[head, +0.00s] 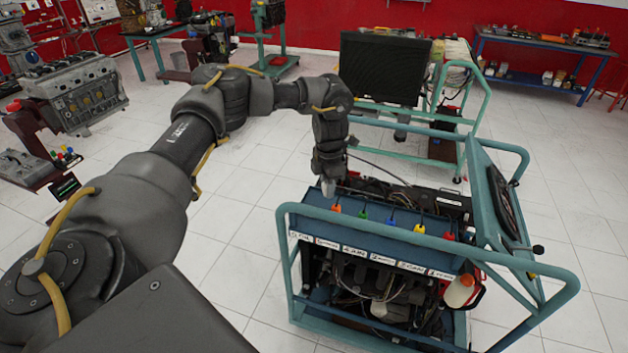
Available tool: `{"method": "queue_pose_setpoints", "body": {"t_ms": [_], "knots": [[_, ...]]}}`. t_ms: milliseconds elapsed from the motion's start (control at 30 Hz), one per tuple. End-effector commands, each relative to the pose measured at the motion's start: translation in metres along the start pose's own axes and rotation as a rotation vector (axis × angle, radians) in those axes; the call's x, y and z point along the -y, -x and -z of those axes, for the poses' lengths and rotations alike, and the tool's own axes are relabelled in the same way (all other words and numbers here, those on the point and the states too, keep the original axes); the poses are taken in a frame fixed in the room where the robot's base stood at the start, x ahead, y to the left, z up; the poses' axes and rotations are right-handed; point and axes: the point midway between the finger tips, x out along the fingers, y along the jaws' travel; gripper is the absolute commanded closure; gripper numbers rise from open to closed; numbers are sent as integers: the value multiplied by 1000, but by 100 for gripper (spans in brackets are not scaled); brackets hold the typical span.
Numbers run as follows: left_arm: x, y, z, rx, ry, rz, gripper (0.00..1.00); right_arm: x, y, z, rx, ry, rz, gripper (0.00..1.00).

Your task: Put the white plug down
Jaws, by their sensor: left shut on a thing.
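My left gripper (329,180) points down over the back left of the blue panel (375,222) on the teal engine trainer. It is shut on a small pale thing at its tip, which looks like the white plug (328,188). The plug is small here, and the jaws hide part of it. I cannot tell whether it touches the panel. My right gripper is out of view.
White labels (355,251) line the panel's front edge. Teal frame rails (430,238) surround the trainer, with a tilted gauge panel (503,200) at right. Another trainer with a dark screen (384,68) stands behind. An engine (75,92) stands at far left. The tiled floor between is clear.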

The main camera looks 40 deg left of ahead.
Motion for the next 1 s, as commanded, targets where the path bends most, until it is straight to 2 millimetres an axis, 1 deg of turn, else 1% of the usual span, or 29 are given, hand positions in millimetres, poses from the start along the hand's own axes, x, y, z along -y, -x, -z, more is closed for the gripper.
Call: {"method": "queue_pose_setpoints", "body": {"t_ms": [33, 67, 100, 167, 200, 233, 300, 400, 500, 600, 700, 867, 1000], "knots": [[20, -6, -5, 3, -160, -1, 100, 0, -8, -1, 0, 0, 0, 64], [32, -8, -7, 4, -262, -1, 100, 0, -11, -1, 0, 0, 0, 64], [48, -10, -9, 5, -398, -1, 100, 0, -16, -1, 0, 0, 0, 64], [72, -13, -10, 8, -594, -2, 100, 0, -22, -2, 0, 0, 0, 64], [88, -15, -9, 9, -722, -3, 100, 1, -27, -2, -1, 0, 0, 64], [100, -16, -8, 10, -818, -3, 100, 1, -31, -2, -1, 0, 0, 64], [127, -20, -2, 11, -1026, -4, 100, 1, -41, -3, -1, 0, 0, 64], [160, -26, 10, 10, -1291, -3, 100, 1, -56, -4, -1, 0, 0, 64], [186, -31, 25, 7, -1507, -1, 100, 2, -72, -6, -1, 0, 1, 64], [203, -35, 38, 2, -1657, 3, 100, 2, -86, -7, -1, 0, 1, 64], [209, -34, 41, 1, -1716, 3, 100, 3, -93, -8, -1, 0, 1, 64], [211, -31, 43, -1, -1738, 8, 100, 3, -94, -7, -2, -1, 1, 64], [209, -30, 45, -1, -1731, 8, 100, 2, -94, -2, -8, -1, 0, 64]]}}
